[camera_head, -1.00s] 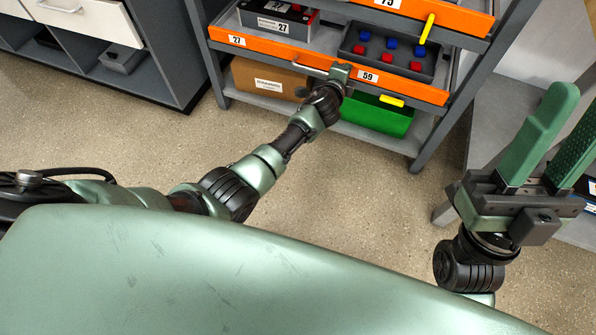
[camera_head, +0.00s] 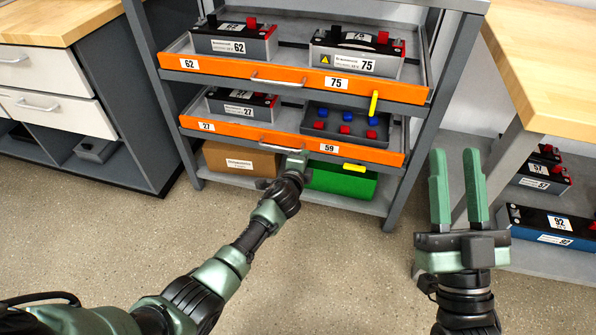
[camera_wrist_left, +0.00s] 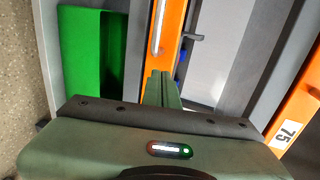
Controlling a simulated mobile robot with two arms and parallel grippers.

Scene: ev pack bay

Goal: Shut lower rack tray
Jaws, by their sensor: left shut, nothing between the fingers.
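The lower rack tray (camera_head: 235,132) has an orange front labelled 27 and 59, with a silver handle at its middle. It holds a grey battery (camera_head: 243,104) and a dark box (camera_head: 347,125) with red and blue caps. Its front looks roughly level with the rack posts; I cannot tell exactly how far out it is. My left gripper (camera_head: 298,158) is shut and empty, its tips at the tray front by the handle's right end; contact is unclear. In the left wrist view its closed fingers (camera_wrist_left: 161,76) point at the orange front. My right gripper (camera_head: 457,170) is open and empty.
The upper tray (camera_head: 215,68) holds batteries 62 and 75. A cardboard box (camera_head: 240,160) and a green bin (camera_head: 342,181) sit on the shelf below. A drawer cabinet (camera_head: 60,75) stands left, a wooden-topped bench (camera_head: 545,60) right. The floor before the rack is clear.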

